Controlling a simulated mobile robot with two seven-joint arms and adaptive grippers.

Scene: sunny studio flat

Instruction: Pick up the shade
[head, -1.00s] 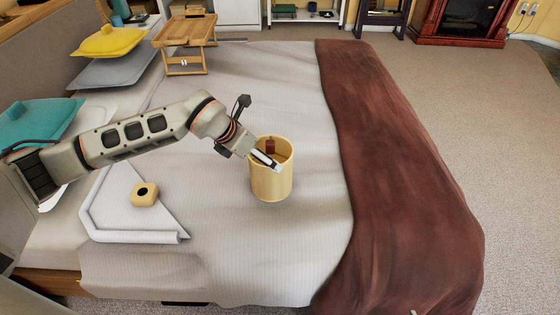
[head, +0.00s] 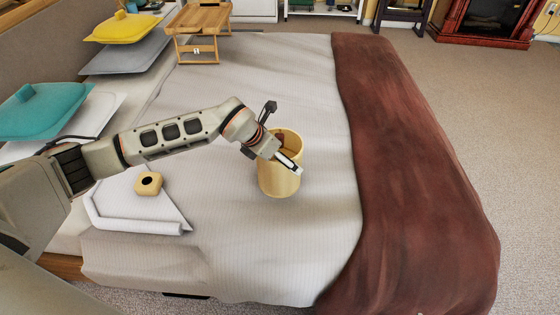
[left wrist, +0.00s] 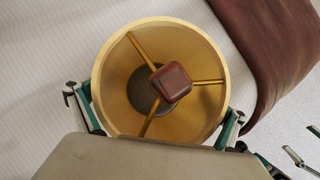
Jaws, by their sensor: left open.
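The shade (head: 279,181) is a yellow, open-topped cylinder standing upright on the bed. In the left wrist view I look down into the shade (left wrist: 190,118); three spokes meet at a dark red block (left wrist: 172,81), with a dark disc below. My left gripper (head: 287,160) is at the shade's top. In the left wrist view its fingers (left wrist: 158,117) are spread on opposite sides of the shade's rim; I cannot tell whether they touch it. Finger-like parts, apparently of my right gripper (left wrist: 303,148), show at the lower right edge, cut off.
The bed's pale cover (head: 230,255) is clear around the shade. A dark red throw (head: 400,190) lies to the right. A small yellow block (head: 148,189) with a dark hole sits at left on white material. A wooden tray table (head: 200,22) and cushions stand farther back.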

